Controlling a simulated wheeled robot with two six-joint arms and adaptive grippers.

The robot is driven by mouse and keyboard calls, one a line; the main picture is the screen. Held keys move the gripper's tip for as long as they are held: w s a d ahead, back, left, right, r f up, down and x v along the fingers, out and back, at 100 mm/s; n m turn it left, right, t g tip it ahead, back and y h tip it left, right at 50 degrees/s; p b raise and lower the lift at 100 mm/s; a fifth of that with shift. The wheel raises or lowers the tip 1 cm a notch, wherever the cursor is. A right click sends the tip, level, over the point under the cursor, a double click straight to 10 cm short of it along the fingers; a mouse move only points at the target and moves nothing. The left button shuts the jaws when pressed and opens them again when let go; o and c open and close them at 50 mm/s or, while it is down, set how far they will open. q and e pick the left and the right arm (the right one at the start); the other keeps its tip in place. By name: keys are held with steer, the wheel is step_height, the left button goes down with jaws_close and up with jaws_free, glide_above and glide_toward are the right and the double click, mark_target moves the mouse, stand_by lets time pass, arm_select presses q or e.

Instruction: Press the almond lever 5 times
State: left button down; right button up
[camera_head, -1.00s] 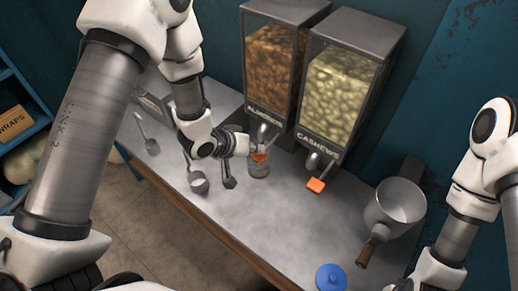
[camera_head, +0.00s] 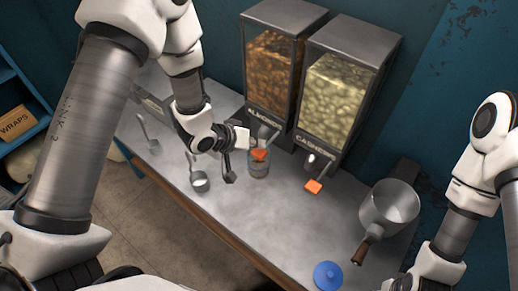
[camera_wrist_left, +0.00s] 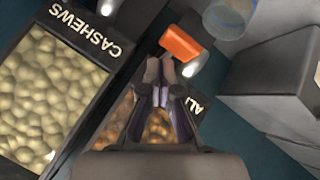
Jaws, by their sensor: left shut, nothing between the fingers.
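The almond dispenser (camera_head: 272,75) has a clear bin of brown nuts. Its orange lever (camera_head: 260,154) sits at the spout, above a glass jar (camera_head: 258,168). The lever also shows in the left wrist view (camera_wrist_left: 180,43), with part of the jar (camera_wrist_left: 236,16) beyond it. My left gripper (camera_head: 246,140) is shut and empty, close beside the almond spout. In the left wrist view its fingertips (camera_wrist_left: 160,66) point toward the orange lever, just short of it; contact cannot be made out. My right gripper is out of view.
The cashew dispenser (camera_head: 345,85) with its own orange lever (camera_head: 313,186) stands to the right. A saucepan (camera_head: 390,205) and a blue lid (camera_head: 327,275) lie farther right. Metal scoops (camera_head: 200,182) lie on the left of the counter (camera_head: 270,215). The front middle is clear.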

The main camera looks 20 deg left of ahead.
arm_select(q)
step_height(320, 180, up, 5)
steer(key=p, duration=0.4)
steer(key=shift+r+p, duration=0.1)
steer(key=shift+p, duration=0.25)
stand_by(1.7)
